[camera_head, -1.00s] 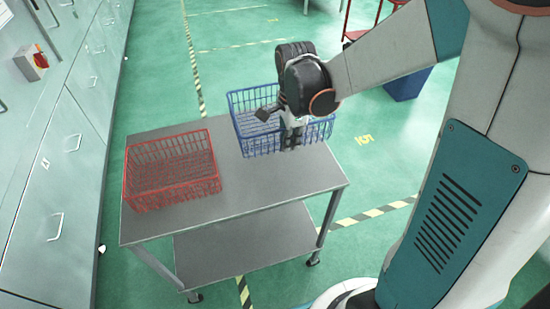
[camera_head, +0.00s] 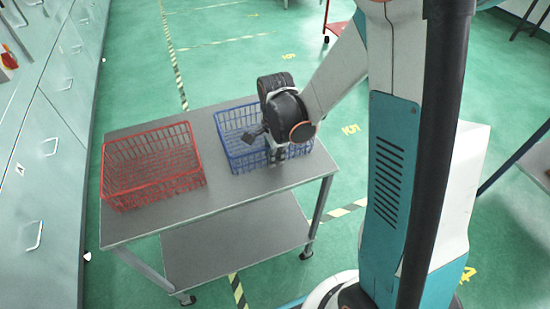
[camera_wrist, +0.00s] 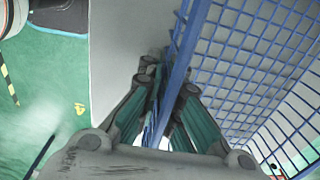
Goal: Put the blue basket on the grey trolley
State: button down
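The grey trolley (camera_head: 225,193) stands in the middle of the head view, with a flat top and a lower shelf. The blue basket (camera_head: 236,152), made of wire mesh, is at the right rear part of the trolley top. It looks level and low over the top; I cannot tell whether its base fully rests on it. My gripper (camera_head: 276,158) points down at the basket's near side. In the wrist view the fingers (camera_wrist: 168,88) close on either side of the blue basket's rim (camera_wrist: 184,55), with grey surface showing beside and behind the mesh.
A red wire basket (camera_head: 152,168) sits on the left part of the trolley top, with a gap to the blue one. Grey cabinets (camera_head: 45,140) line the left side. Green floor with striped tape lies around the trolley. A table edge (camera_head: 535,160) shows at far right.

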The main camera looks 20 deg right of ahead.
jog(key=shift+f, duration=0.15)
jog(key=c, duration=1.8)
grip_release()
notch_tip(320, 180, up, 12)
jog(key=p, duration=0.4)
jog(key=s+a+r+n+t, duration=0.1)
jog(key=s+r+n+t, duration=0.6)
jog(key=s+r+n, duration=0.6)
jog(key=shift+s+n, duration=0.45)
jog(key=shift+n, duration=2.05)
